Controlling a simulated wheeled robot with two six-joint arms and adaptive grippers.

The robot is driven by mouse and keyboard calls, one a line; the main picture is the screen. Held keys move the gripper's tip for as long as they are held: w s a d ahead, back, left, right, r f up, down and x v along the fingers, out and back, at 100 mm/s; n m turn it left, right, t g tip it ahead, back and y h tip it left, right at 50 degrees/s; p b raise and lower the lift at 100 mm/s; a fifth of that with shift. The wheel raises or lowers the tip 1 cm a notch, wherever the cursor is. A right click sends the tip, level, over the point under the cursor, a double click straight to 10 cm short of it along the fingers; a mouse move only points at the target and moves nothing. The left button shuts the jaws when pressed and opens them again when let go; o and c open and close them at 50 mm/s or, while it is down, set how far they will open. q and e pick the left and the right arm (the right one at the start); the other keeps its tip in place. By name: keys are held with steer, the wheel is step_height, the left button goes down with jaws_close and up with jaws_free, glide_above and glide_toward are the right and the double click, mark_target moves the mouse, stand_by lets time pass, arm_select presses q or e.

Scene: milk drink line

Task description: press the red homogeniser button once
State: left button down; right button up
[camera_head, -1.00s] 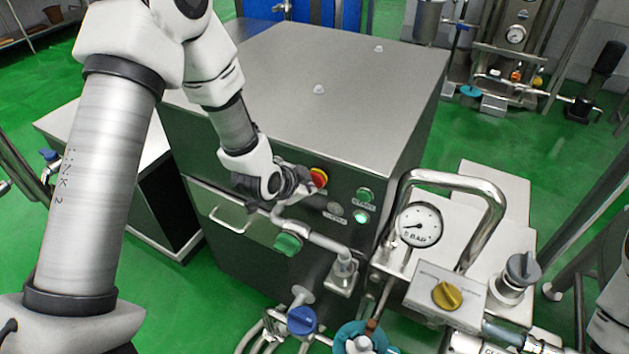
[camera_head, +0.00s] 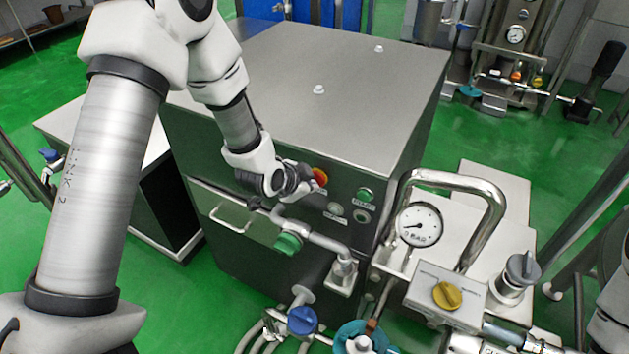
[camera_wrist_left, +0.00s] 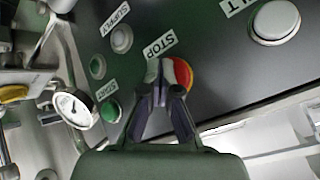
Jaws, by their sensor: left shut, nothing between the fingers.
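The red button (camera_head: 319,176) sits on the dark front panel of the steel homogeniser cabinet (camera_head: 310,90). In the left wrist view the red button (camera_wrist_left: 184,73) has a yellow surround and a STOP label beside it. My left gripper (camera_head: 308,187) is shut and empty, with its tips at the button. In the left wrist view the shut fingertips (camera_wrist_left: 162,70) overlap the button's left part and hide it. Contact looks likely, but the frames do not show how far the button is pushed in. My right gripper is out of view.
A green START button (camera_wrist_left: 109,112) and a small lamp (camera_head: 361,217), now dark, are close by on the panel. A pressure gauge (camera_head: 419,225) and bent steel pipe stand to the right.

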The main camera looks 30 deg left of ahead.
arm_select(q)
steer(key=shift+s, duration=0.85)
steer(key=shift+s+a, duration=0.15)
steer(key=shift+s, duration=2.35)
